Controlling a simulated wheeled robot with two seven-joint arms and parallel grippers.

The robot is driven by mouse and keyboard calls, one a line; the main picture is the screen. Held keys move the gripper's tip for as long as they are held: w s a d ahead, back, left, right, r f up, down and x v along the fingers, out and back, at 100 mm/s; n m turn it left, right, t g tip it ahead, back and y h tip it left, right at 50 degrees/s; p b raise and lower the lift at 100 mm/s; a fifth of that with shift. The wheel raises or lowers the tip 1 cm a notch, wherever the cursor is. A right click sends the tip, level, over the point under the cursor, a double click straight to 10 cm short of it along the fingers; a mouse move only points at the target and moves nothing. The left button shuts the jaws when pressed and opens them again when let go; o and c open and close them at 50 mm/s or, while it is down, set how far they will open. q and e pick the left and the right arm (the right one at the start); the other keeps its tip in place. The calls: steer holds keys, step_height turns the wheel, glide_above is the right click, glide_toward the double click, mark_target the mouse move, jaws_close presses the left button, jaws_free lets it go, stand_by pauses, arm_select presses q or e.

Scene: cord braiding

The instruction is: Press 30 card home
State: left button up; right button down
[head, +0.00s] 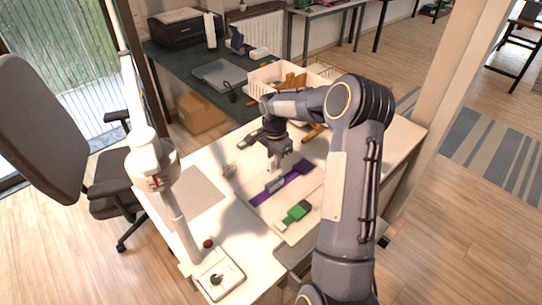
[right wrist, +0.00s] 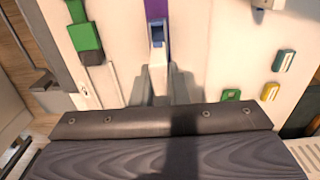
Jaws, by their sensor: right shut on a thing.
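My right gripper (head: 274,168) reaches down over the white board (head: 262,216) on the table. It also shows in the right wrist view (right wrist: 160,88), where its two grey fingers are close together. It is shut on a small pale piece with blue edges (right wrist: 156,34), over the purple strip (head: 292,182). The strip also shows in the right wrist view (right wrist: 156,8). I cannot read a number on the piece, nor tell whether it is fully seated. A green block (head: 297,211) with a dark end lies nearer on the board. My left gripper is not in view.
In the right wrist view a green card (right wrist: 231,95), a yellow card (right wrist: 270,91) and a teal card (right wrist: 284,60) lie to the right. A white crate (head: 262,76) with orange-brown items stands behind. A red knob (head: 208,243) is at the table's near left.

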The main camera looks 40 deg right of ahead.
mark_target(275, 171)
steer(key=shift+s+f, duration=0.1)
steer(key=shift+f, duration=0.3)
steer(key=shift+f+b, duration=1.15)
steer(key=shift+f, duration=0.5)
steer(key=shift+f+b, duration=1.2)
steer(key=shift+f, duration=0.15)
steer(key=shift+a, duration=0.1)
steer(key=shift+f+b, duration=0.2)
steer(key=shift+b, duration=0.2)
steer(key=c, duration=1)
jaws_free()
